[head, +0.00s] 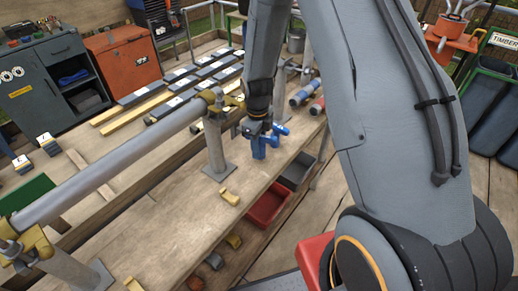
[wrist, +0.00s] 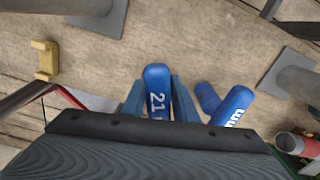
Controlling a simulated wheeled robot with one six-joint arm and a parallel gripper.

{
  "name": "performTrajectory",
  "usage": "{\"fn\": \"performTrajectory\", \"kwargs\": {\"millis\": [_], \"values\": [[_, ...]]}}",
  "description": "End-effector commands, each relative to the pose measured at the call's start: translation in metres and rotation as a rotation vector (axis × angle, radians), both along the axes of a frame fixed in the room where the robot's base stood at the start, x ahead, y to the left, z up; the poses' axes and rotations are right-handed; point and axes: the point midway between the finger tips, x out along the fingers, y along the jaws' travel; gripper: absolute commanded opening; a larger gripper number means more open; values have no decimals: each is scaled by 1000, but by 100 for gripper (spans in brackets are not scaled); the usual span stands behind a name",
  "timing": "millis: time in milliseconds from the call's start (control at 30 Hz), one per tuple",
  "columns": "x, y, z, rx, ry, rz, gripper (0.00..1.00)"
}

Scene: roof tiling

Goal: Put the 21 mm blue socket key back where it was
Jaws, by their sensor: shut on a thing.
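The blue socket key marked 21 (wrist: 157,78) stands between the two fingers of my gripper (wrist: 159,102) in the wrist view, and the fingers are shut on it. A second blue piece (wrist: 236,102), with "mm" on it, lies just to the right, with a short blue cylinder (wrist: 207,97) beside it. In the head view my gripper (head: 259,138) is over the plank deck near a post, with blue parts (head: 259,150) at its tip. The lower end of the held key is hidden.
A grey post on a flat base plate (head: 218,172) stands close to the left of my gripper. Red (head: 268,206) and dark grey (head: 297,172) bins sit below the deck edge. A yellow bracket (head: 229,197) lies on the planks.

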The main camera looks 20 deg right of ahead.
Motion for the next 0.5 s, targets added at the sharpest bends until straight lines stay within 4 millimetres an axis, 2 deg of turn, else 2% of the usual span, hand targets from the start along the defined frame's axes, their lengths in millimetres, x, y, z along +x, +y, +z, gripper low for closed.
{"fn": "performTrajectory", "kwargs": {"millis": [133,500], "values": [[0,0,-11,0,0,0,0],[0,0,-15,0,0,1,0]]}}
